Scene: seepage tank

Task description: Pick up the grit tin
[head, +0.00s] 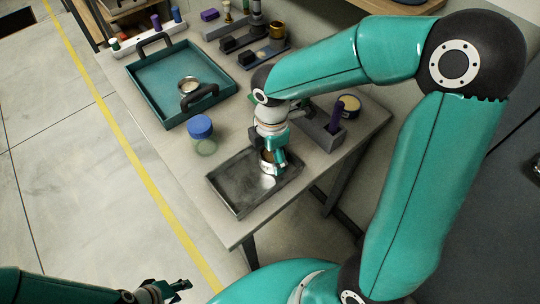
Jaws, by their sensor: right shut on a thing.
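My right gripper (275,158) reaches down over the dark shallow tray (226,194) near the front of the bench. It is shut on a small round tin with a pale wall and a brownish inside, the likely grit tin (266,164); the fingers partly hide it. A pale round patch shows on the tray floor just below the tin. I cannot tell whether the tin touches the tray. My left gripper (168,290) is low at the bottom left, away from the bench, and too small to tell open from shut.
A teal tray (150,95) with dark handles holds a metal tin (189,85). A blue-lidded jar (201,127) stands left of the dark tray. A grey holder (318,130) with a purple tool and a yellow-topped tin (349,105) stand to the right. Several items line the back.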

